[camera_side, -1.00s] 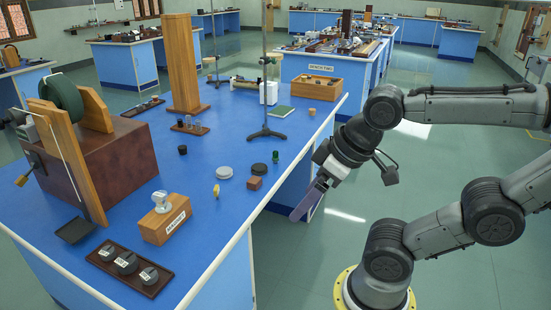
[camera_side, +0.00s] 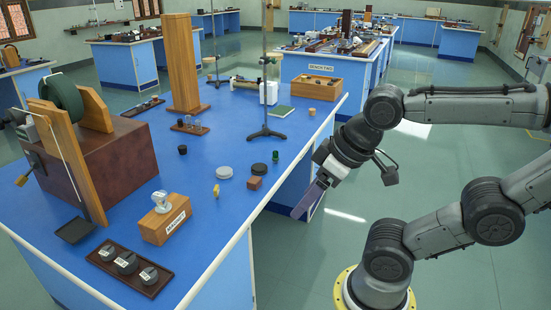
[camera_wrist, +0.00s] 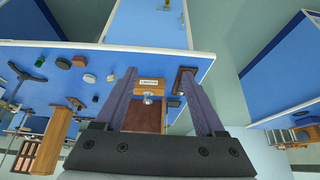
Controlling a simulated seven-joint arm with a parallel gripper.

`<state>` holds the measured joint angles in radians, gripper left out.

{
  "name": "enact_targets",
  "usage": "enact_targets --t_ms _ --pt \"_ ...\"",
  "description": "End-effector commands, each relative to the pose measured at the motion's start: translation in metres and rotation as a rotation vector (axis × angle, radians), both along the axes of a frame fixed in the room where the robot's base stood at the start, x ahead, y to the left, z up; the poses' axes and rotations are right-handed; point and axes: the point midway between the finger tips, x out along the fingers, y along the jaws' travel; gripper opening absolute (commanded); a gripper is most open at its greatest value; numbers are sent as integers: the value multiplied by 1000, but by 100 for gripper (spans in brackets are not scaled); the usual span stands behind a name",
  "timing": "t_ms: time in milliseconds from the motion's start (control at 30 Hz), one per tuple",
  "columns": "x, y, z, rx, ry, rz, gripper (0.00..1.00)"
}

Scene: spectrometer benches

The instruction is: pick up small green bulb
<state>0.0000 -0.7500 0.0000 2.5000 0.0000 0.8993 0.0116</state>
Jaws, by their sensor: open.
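The small green bulb (camera_side: 275,156) stands on the blue bench top near its right edge, behind the dark disc and the small brown block. A small dark shape at the left of the wrist view looks like the same bulb (camera_wrist: 40,61). My gripper (camera_side: 299,212) hangs off the bench's right edge, nearer the camera than the bulb and apart from it. In the wrist view my gripper (camera_wrist: 158,72) has its two purple fingers spread with nothing held between them.
Close to the bulb are a dark disc (camera_side: 259,169), a brown block (camera_side: 254,183), a grey disc (camera_side: 224,172) and a yellow piece (camera_side: 216,190). A metal stand (camera_side: 266,133) rises behind the bulb. A labelled wooden block (camera_side: 166,222) stands nearer the front. Open floor lies right of the bench.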

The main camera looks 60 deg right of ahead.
Motion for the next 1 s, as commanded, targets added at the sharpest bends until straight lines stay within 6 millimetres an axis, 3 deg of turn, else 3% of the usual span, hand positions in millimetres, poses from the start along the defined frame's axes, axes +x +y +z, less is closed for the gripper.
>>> enact_targets --t_ms 133,233,467,600,767,1000 --pt "17 -2 29 16 -80 -44 72" --pt "43 -6 60 23 -130 -82 72" --pt "123 -38 114 30 -182 -231 72" --pt "180 -74 132 27 -192 -339 72" --pt "240 -130 134 23 -190 -467 72" --pt "309 -236 98 16 -159 -651 72"
